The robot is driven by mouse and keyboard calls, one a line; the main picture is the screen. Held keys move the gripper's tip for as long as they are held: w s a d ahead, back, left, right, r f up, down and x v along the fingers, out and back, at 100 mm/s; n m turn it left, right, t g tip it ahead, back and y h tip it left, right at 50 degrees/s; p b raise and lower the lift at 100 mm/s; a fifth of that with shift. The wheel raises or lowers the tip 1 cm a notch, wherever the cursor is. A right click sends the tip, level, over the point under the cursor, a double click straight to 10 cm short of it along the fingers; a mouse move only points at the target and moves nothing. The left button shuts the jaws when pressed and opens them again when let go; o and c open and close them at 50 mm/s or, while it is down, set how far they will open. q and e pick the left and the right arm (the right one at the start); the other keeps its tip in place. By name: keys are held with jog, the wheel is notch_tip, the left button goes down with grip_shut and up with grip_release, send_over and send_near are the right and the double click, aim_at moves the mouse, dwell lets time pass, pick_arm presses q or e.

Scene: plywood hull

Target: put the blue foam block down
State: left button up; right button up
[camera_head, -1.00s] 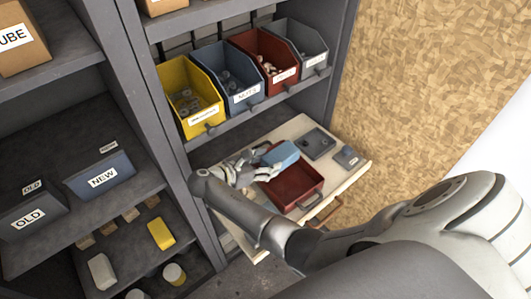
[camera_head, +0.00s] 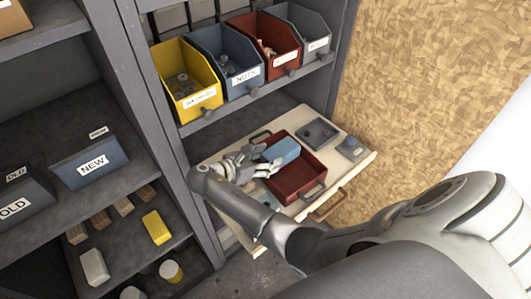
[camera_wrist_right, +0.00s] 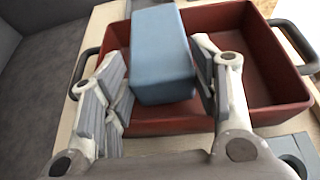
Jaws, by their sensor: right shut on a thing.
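The blue foam block (camera_head: 283,152) is in my right gripper (camera_head: 262,158), over the left part of a red tray. In the right wrist view the block (camera_wrist_right: 161,52) shows between the two fingers of the right gripper (camera_wrist_right: 160,85), above the red tray (camera_wrist_right: 275,55). In the head view the tray (camera_head: 310,184) lies on a pale pull-out board and has dark handles. I cannot tell whether the block touches the tray's floor. My left gripper is not in view.
The pale board (camera_head: 352,170) carries a dark plate (camera_head: 318,132) and a small grey item (camera_head: 350,147) behind the tray. Yellow (camera_head: 188,85), blue (camera_head: 228,62) and red (camera_head: 265,45) bins stand on the shelf above. A chipboard wall (camera_head: 430,90) is at the right.

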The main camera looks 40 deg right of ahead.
jog(key=shift+f, duration=0.35)
jog(key=o, duration=0.9)
jog(key=shift+r, duration=0.15)
jog(key=shift+r, duration=0.3)
jog(key=v, duration=0.7)
jog(key=shift+a+r+b, duration=0.25)
jog(key=shift+r+b, duration=0.05)
jog(key=shift+r, duration=0.05)
